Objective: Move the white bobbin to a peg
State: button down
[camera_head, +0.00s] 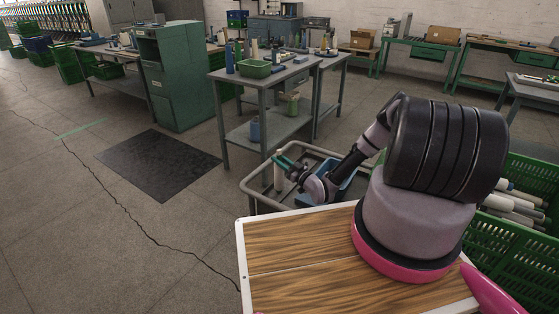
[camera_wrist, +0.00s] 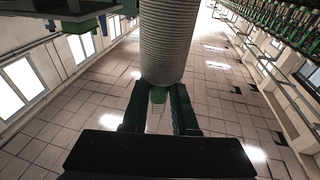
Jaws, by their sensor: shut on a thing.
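My gripper (camera_head: 284,163) is at the end of my outstretched arm, over the left part of a grey-railed trolley (camera_head: 322,152). It is shut on the white bobbin (camera_head: 278,182), a pale cylinder that looks upright in the head view. In the wrist view the bobbin (camera_wrist: 166,45) is large, finely ribbed and grey-white, between the dark green fingers of my gripper (camera_wrist: 158,100). Its upper end runs out of that picture. I cannot make out an empty peg for it in either view.
A blue bin (camera_head: 347,187) sits in the trolley beside my forearm. A grey table (camera_head: 262,82) with a green basket (camera_head: 254,68) and several bobbins stands just behind. A green crate (camera_head: 522,235) with pale bobbins is at right. Open floor lies left, with a black mat (camera_head: 160,163).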

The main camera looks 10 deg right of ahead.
jog(key=shift+f, duration=0.55)
dwell(0.4)
jog(key=c, duration=0.6)
grip_release()
notch_tip(320, 180, up, 10)
